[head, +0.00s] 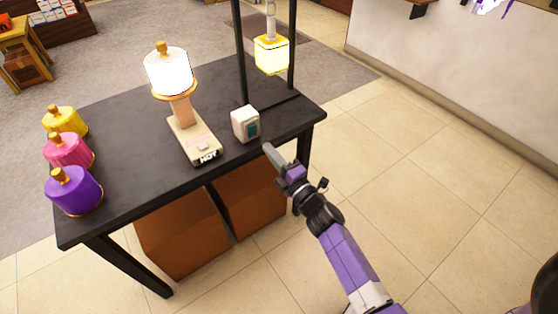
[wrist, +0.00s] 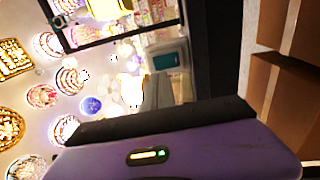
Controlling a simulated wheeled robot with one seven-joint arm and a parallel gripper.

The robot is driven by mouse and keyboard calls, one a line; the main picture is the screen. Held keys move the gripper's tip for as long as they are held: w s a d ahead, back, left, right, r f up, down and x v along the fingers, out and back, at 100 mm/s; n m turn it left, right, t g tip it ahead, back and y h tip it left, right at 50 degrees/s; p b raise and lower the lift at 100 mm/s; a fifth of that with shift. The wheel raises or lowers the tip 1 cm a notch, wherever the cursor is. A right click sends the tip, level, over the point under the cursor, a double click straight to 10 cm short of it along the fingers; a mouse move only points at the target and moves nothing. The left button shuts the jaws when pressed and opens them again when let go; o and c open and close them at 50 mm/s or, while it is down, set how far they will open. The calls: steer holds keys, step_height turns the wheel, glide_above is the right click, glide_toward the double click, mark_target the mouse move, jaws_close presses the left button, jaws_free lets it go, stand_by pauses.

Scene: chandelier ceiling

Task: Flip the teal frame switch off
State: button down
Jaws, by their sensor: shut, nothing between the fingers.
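The switch is a small white box (head: 245,122) with a teal frame (head: 252,129) on its front face. It stands upright near the right end of the black table. In the wrist view the teal frame (wrist: 166,61) shows sideways, just beyond the grey fingertips. The switch's exact position is too small to read. My gripper (head: 268,149) is shut and empty. It is just off the table's front edge, in front of and slightly right of the white box, apparently not touching it. In the wrist view, the fingers (wrist: 157,91) point toward the box.
The black table (head: 130,130) bears a lit white lamp (head: 168,72) on a beige base and yellow, pink and purple jars (head: 76,192). A glowing yellow lamp (head: 271,53) hangs in a black frame (head: 241,60) behind the switch. Brown boxes (head: 183,235) sit below. Right floor is clear.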

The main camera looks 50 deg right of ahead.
mark_target(252, 128)
steer(key=x, duration=0.7)
steer(key=shift+s, duration=0.1)
steer(key=p, duration=0.2)
steer(key=r+p, duration=0.1)
steer(key=p, duration=0.1)
steer(key=shift+w+d+r+g+p, duration=0.1)
steer(key=shift+w+g+p, duration=0.2)
steer(key=shift+g, duration=0.1)
steer(key=shift+f, duration=0.25)
steer(key=v, duration=0.8)
steer(key=shift+f, duration=0.15)
